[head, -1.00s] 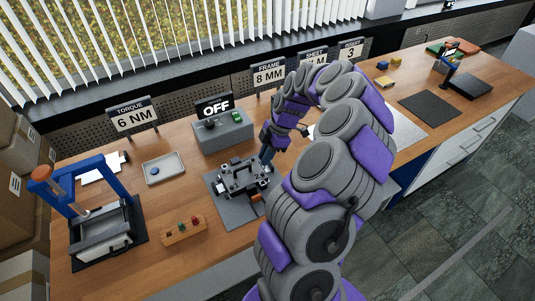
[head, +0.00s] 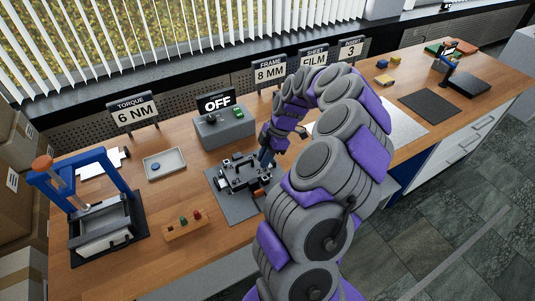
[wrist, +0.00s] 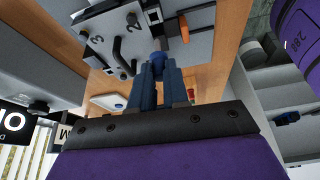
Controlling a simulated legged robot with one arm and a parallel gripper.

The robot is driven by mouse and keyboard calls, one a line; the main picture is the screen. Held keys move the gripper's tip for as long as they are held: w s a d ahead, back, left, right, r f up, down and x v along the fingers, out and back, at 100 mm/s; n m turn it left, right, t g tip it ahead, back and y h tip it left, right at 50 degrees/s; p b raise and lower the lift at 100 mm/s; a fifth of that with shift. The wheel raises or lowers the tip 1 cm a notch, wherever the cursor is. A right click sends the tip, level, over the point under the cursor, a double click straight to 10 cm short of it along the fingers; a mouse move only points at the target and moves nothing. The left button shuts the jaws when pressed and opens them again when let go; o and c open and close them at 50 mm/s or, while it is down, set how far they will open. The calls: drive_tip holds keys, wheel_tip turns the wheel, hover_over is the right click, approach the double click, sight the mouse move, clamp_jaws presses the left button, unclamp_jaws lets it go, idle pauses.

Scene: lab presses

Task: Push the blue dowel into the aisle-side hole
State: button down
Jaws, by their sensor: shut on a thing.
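My gripper (wrist: 155,92) is shut on the blue dowel (wrist: 157,59), whose rounded end shows between the fingertips in the wrist view. In the head view my gripper (head: 266,159) is low at the right side of the dark fixture (head: 240,176), pointing down. The fixture's grey plate (wrist: 113,40) carries the numbers 2 and 3, a bent black handle and several dark posts. The dowel's end is close to the plate's edge. The fingers and dowel hide the spot beneath, so I cannot tell whether the dowel is in a hole.
A grey control box (head: 224,130) with an OFF sign stands behind the fixture. A wooden block with coloured pegs (head: 187,225) lies in front, and a blue-framed press (head: 92,205) stands at left.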

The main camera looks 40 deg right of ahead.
drive_tip(key=shift+f+b, duration=0.35)
drive_tip(key=shift+f, duration=0.55)
drive_tip(key=shift+d+f, duration=0.1)
drive_tip(key=shift+f, duration=0.4)
drive_tip(key=shift+s+d+b, duration=0.1)
drive_tip(key=shift+d+b, duration=0.3)
drive_tip(key=shift+b, duration=0.15)
drive_tip(key=shift+d+f, duration=0.15)
drive_tip(key=shift+a+b, duration=0.25)
drive_tip(key=shift+b, duration=0.3)
idle(0.4)
drive_tip(key=shift+f+b, duration=1.05)
drive_tip(key=shift+f, duration=0.85)
